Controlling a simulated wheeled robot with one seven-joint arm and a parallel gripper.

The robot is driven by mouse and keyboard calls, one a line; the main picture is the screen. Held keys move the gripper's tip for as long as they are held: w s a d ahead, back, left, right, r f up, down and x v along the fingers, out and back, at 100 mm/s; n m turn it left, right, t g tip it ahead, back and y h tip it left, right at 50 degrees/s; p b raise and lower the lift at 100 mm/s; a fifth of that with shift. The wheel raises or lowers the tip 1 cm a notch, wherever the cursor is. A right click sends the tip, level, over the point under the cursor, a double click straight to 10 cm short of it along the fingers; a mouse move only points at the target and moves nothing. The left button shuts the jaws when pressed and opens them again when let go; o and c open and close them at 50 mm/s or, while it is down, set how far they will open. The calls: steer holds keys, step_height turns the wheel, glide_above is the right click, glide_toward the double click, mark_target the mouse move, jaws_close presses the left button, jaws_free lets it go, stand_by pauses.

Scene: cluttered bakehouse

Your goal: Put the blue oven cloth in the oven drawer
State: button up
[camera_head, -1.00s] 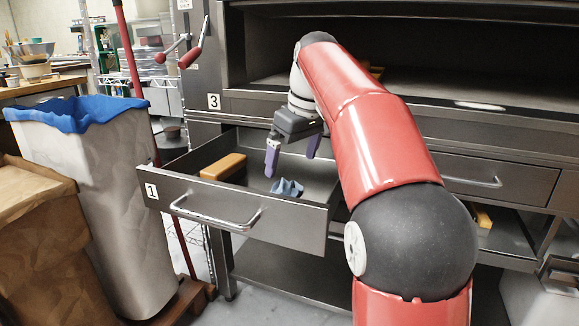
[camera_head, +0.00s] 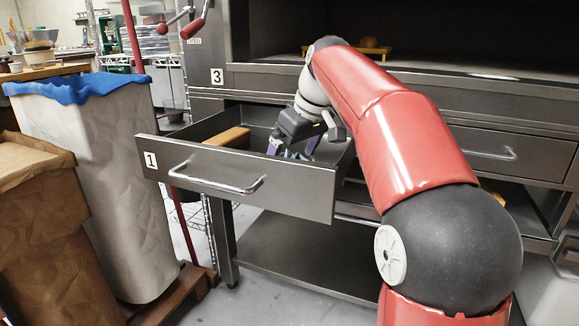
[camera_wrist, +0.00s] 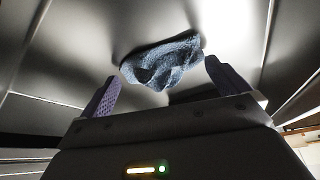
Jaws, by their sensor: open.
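The blue oven cloth (camera_wrist: 163,62) lies crumpled on the drawer floor in the wrist view, between and just beyond my fingertips. In the head view the drawer front and my gripper mostly hide it. The oven drawer (camera_head: 240,182), marked 1, is pulled open. My gripper (camera_head: 292,150) reaches down inside the drawer with its fingers spread. It also shows in the wrist view (camera_wrist: 160,85), open, with nothing between the fingers that I can see held.
A brown block (camera_head: 228,138) lies in the drawer, left of my gripper. A bin with a blue liner (camera_head: 90,170) and a brown paper bin (camera_head: 40,230) stand at the left. Another closed drawer (camera_head: 490,152) is at the right.

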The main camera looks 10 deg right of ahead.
steer(key=shift+w+a+f, duration=0.1)
steer(key=shift+f, duration=0.25)
steer(key=c, duration=0.7)
steer(key=shift+r, duration=0.15)
